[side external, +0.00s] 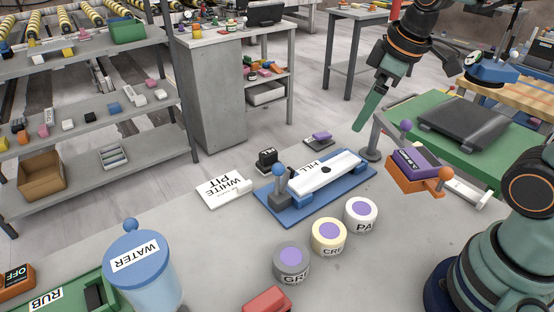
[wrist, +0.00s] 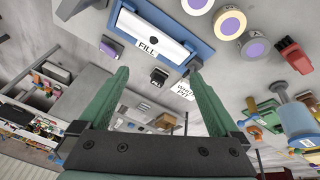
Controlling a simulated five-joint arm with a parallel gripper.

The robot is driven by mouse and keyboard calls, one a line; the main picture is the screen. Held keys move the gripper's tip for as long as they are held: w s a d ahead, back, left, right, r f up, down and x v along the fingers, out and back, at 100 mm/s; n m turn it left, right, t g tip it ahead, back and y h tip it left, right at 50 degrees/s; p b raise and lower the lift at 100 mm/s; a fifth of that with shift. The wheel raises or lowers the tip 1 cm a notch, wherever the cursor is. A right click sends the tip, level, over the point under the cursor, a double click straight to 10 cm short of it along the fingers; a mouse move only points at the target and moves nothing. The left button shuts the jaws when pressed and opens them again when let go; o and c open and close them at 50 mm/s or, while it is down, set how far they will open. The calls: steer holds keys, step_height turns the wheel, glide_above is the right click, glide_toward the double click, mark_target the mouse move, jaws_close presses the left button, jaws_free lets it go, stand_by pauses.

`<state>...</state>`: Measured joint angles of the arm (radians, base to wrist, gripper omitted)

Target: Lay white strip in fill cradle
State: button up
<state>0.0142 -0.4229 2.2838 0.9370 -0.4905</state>
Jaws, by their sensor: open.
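The white strip (side external: 340,168) is a long pale bar with a small dark spot near its middle. It lies lengthwise on the blue fill cradle (side external: 297,212), which has a FILL label and a blue-knobbed post at its left end. In the wrist view the strip (wrist: 150,32) lies within the cradle's blue frame (wrist: 198,48). My gripper (side external: 361,125) hangs above and behind the right end of the cradle, apart from the strip. In the wrist view my gripper (wrist: 159,73) has its two green fingers wide apart, with nothing held between them.
A WHITE PIT plate (side external: 225,191) and a small black block (side external: 267,158) are left of the cradle. Several round pots, including a grey one (side external: 291,264), stand in front. A WATER container (side external: 140,270) is front left. An orange stand with a purple block (side external: 415,163) is right.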

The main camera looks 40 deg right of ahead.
steer(key=s+m, duration=0.1)
steer(key=s+m+t, duration=0.1)
steer(key=m, duration=0.1)
steer(key=s+m, duration=0.2)
steer(key=shift+a+r+t, duration=0.25)
steer(key=shift+t, duration=0.05)
stand_by(0.4)
